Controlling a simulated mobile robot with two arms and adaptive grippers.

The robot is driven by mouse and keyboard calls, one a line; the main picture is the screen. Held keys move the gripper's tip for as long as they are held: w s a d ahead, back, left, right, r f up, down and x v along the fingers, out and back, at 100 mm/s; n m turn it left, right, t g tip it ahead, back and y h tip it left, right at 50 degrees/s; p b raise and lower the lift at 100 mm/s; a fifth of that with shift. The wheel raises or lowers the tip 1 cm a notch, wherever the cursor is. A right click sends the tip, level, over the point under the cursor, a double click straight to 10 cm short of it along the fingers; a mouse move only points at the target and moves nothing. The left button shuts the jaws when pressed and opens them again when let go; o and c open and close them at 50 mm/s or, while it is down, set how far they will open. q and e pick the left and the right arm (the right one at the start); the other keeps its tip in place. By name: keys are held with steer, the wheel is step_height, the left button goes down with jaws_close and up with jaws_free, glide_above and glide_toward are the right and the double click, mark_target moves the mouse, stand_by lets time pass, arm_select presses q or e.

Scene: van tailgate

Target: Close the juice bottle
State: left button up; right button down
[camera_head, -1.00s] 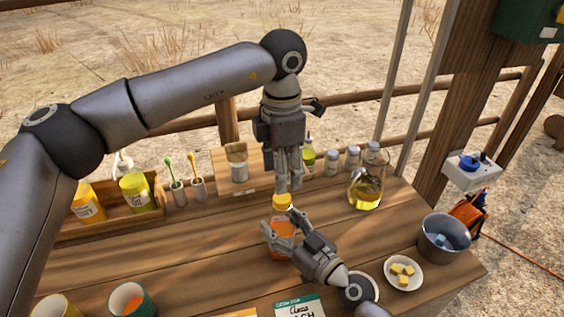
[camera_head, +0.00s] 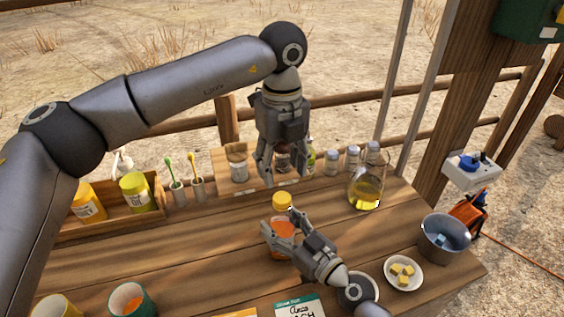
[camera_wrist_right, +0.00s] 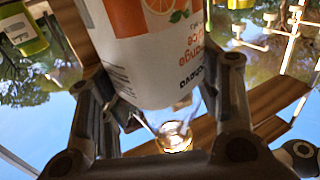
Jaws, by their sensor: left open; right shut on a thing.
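The juice bottle (camera_head: 281,243) stands upright on the wooden table in the head view, with orange contents and a yellow-orange cap (camera_head: 282,201) on its top. Whether the cap is fully seated cannot be told. My right gripper (camera_head: 280,238) is shut around the bottle's body from the front right. In the right wrist view the bottle's printed orange-juice label (camera_wrist_right: 160,50) fills the space between the fingers. My left gripper (camera_head: 281,180) hangs above the cap, pointing down, with its fingers spread, empty and apart from the cap.
A glass jug of yellow liquid (camera_head: 366,190), a metal bucket (camera_head: 444,238) and a bowl of yellow cubes (camera_head: 403,273) stand to the right. Small bottles line the back edge. A wooden tray (camera_head: 105,222) with yellow jars is at left.

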mark_target(282, 197)
arm_select(q)
steer(key=n, duration=0.7)
steer(key=shift+r, duration=0.2)
steer(key=shift+f, duration=4)
